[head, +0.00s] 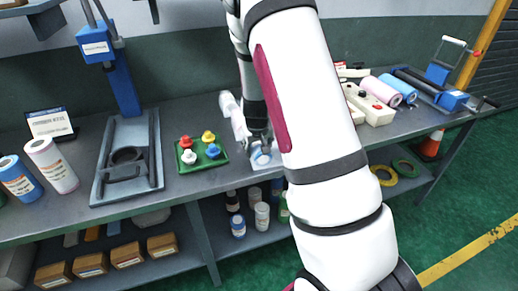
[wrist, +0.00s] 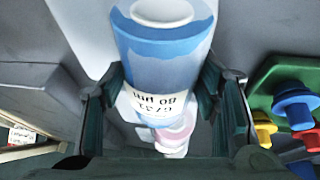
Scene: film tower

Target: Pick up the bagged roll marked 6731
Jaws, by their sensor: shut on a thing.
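A blue, clear-wrapped roll (wrist: 165,45) with a white end and core sits between the fingers of my gripper (wrist: 165,105) in the wrist view. Its white label (wrist: 160,102) is upside down and seems to read 6731 and 80 µm, though the digits are not fully clear. My gripper is shut on this roll. In the head view, my gripper (head: 258,140) is over the bench, and only the roll's blue-and-white end (head: 262,156) shows beneath it. My arm hides much of it, and I cannot tell whether it touches the bench.
A pale pinkish roll (head: 232,112) lies just behind my gripper. A green tray (head: 203,167) with coloured knobs is close on the left, then a grey metal frame (head: 103,185). White blocks (head: 368,105) and more rolls (head: 379,88) lie right. Bottles (head: 262,216) stand on the shelf below.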

